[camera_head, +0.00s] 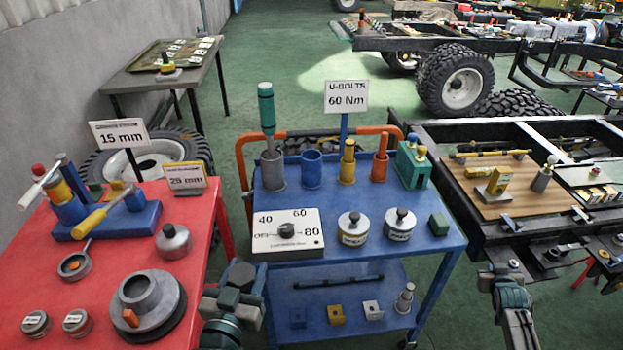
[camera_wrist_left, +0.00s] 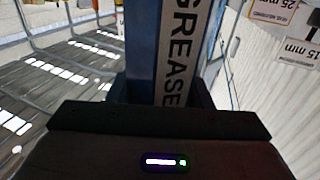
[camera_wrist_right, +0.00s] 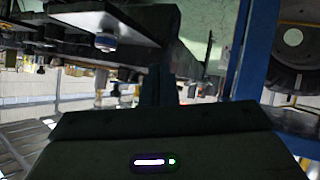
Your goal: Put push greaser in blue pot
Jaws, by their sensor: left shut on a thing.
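The blue pot (camera_head: 311,171) stands open and upright in the back row on the blue cart, between a grey pot and a yellow one. The push greaser (camera_wrist_left: 178,50) fills the middle of the left wrist view as a dark blue body with a white strip reading GREASE. My left gripper (camera_head: 240,274) is shut on it, in front of the blue cart and below the pots. I cannot make out the greaser clearly in the head view. My right gripper (camera_head: 500,275) is at the lower right, beside the cart; its fingers look together and empty in the right wrist view (camera_wrist_right: 160,85).
The grey pot (camera_head: 273,172) holds a green-handled tool. The yellow pot (camera_head: 347,170) and orange pot (camera_head: 380,168) are also occupied. A dial box (camera_head: 287,232) and two round tins stand in front. A U-bolts sign (camera_head: 346,95) rises behind the pots. A red table (camera_head: 35,270) is at left.

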